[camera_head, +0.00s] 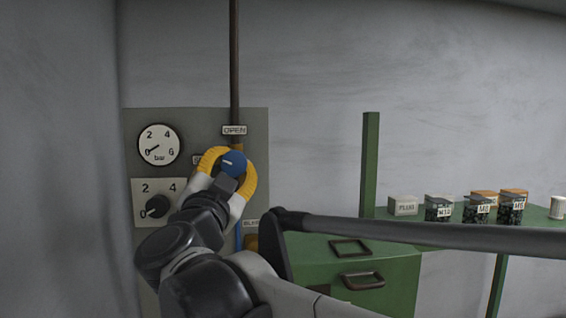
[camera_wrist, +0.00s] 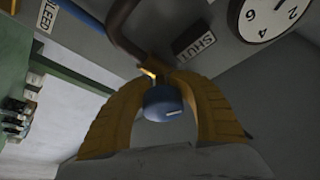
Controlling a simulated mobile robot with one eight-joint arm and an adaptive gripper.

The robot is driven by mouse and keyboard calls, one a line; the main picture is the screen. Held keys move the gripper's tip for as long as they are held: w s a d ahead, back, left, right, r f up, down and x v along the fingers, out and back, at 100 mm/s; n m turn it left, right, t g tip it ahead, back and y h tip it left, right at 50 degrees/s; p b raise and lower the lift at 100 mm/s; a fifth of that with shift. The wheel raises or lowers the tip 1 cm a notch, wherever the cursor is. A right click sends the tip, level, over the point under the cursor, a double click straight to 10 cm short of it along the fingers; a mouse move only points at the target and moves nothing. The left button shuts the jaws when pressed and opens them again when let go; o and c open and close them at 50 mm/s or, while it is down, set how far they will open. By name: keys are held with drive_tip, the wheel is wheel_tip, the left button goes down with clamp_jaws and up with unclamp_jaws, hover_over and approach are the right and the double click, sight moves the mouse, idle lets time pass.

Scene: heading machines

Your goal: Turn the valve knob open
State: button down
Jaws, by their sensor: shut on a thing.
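The blue round valve knob (camera_head: 232,163) sits on the grey panel below the OPEN label (camera_head: 234,130). A short white mark shows on its face. My gripper (camera_head: 230,160) has its yellow fingers around the knob, shut on it. In the wrist view the blue knob (camera_wrist: 164,102) is between the two yellow fingers (camera_wrist: 165,95). The SHUT label (camera_wrist: 196,42) stands beside it there. In the head view that label is mostly hidden by my gripper.
A round gauge (camera_head: 159,145) and a black dial (camera_head: 157,206) are left of the knob. A dark pipe (camera_head: 234,55) rises above it. A green cabinet (camera_head: 400,280) and a green shelf (camera_head: 545,215) with boxes and jars stand at the right.

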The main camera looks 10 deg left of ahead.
drive_tip(key=m+h, duration=0.1)
drive_tip(key=m, duration=0.1)
drive_tip(key=m+g, duration=0.1)
drive_tip(key=m, duration=0.2)
drive_tip(key=shift+h+p, duration=0.35)
drive_tip(key=shift+h, duration=0.05)
drive_tip(key=m+g+p, duration=0.1)
drive_tip(key=m, duration=0.3)
drive_tip(key=shift+h, duration=0.4)
drive_tip(key=m+g+p, duration=0.1)
drive_tip(key=m+g, duration=0.1)
drive_tip(key=m, duration=0.1)
drive_tip(key=shift+m, duration=0.4)
drive_tip(key=shift+m+g+p, duration=0.3)
drive_tip(key=shift+m+p, duration=0.2)
drive_tip(key=shift+m, duration=0.3)
